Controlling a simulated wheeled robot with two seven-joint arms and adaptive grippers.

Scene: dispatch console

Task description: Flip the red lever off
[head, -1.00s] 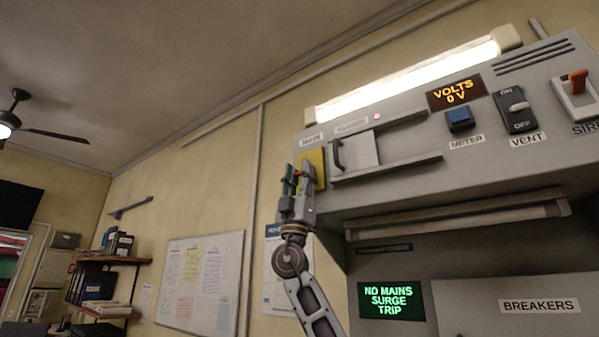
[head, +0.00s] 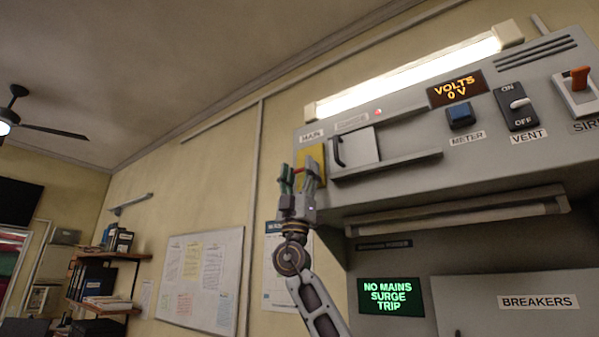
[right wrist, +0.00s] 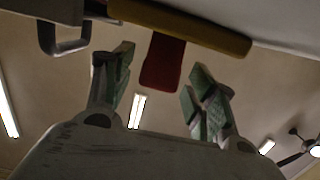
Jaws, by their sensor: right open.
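The red lever (right wrist: 162,62) sticks out from a yellow plate (right wrist: 205,27) in the right wrist view. In the head view the yellow plate (head: 318,157) is at the left end of the grey console, under the MAIN label, and only a little red of the lever (head: 299,170) shows. My right gripper (head: 297,169) is in front of the plate. Its fingers are open, one on each side of the lever, with gaps visible in the right wrist view (right wrist: 161,72). The lever is not gripped. My left gripper is not in view.
A sliding cover with a dark handle (head: 339,152) stands just right of the yellow plate. Further right are a blue METER button (head: 460,115), a VENT switch (head: 518,105) and an orange-handled switch (head: 579,78).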

